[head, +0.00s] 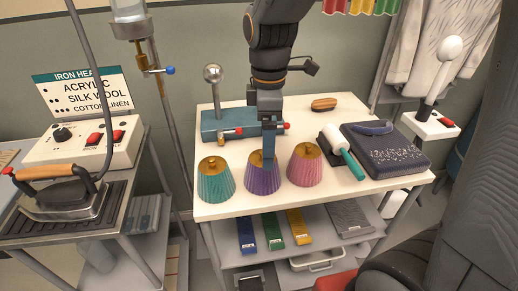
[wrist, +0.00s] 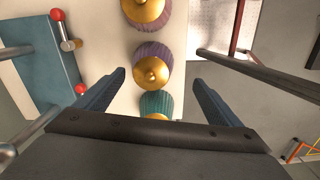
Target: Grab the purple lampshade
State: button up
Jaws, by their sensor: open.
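The purple lampshade (head: 262,181), a pleated cone with a gold top, stands upright on the white table between a teal lampshade (head: 215,184) on its left and a pink lampshade (head: 305,170) on its right. My gripper (head: 268,158) points down over it and hides part of its gold top. In the wrist view my gripper (wrist: 160,77) is open and empty. The purple lampshade (wrist: 151,52) lies between and a little beyond the fingertips there, with the teal one (wrist: 155,103) nearer and the pink one (wrist: 150,26) farther. I cannot tell the height gap.
An iron (head: 65,195) stands on the left table. A shelf below holds coloured strips (head: 272,230).

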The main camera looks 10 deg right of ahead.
jog(key=shift+w+a+r+n, duration=0.25)
jog(key=shift+w+r+n, duration=0.05)
jog(key=shift+w+n, duration=0.1)
jog(key=shift+w+f, duration=0.2)
jog(key=shift+w+a+f+p, duration=0.15)
jog(key=shift+f+p, duration=0.35)
jog(key=shift+f, duration=1.35)
jog(key=shift+w+d+f+p, duration=0.15)
jog(key=shift+f+p, duration=0.3)
jog(key=shift+f, duration=1.35)
jog(key=shift+a, duration=0.1)
jog(key=shift+c, duration=0.3)
jog(key=c, duration=1.1)
